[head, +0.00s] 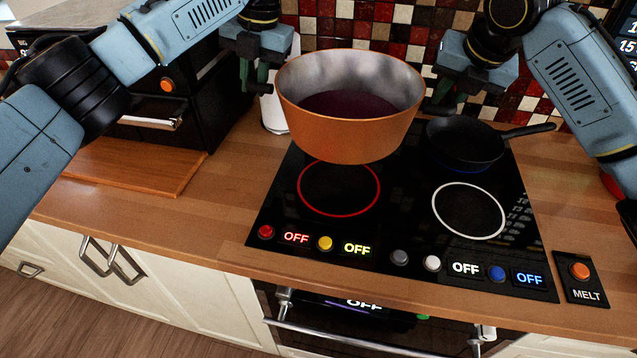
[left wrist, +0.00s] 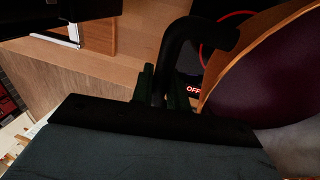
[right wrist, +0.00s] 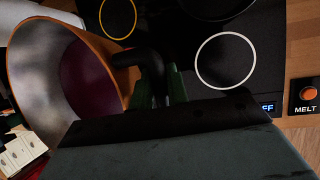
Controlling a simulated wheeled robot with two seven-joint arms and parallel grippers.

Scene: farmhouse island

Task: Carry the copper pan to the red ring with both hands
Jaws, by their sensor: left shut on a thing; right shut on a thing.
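The copper pan (head: 345,130) is held in the air above the back left part of the cooktop, roughly level, with dark purple contents inside. The red ring (head: 302,200) on the cooktop lies below and in front of it, partly hidden by the pan. My left gripper (head: 262,86) is shut on the pan's left handle, a black bar seen in the left wrist view (left wrist: 172,60). My right gripper (head: 436,106) is shut on the right handle, which shows in the right wrist view (right wrist: 152,70). The pan (right wrist: 70,75) also shows there.
A black skillet (head: 465,145) stands on the back right burner. A white ring (head: 468,210) at the front right is bare. Buttons with OFF displays line the cooktop's front edge. A wooden board (head: 135,165) and a black oven (head: 190,110) are at the left.

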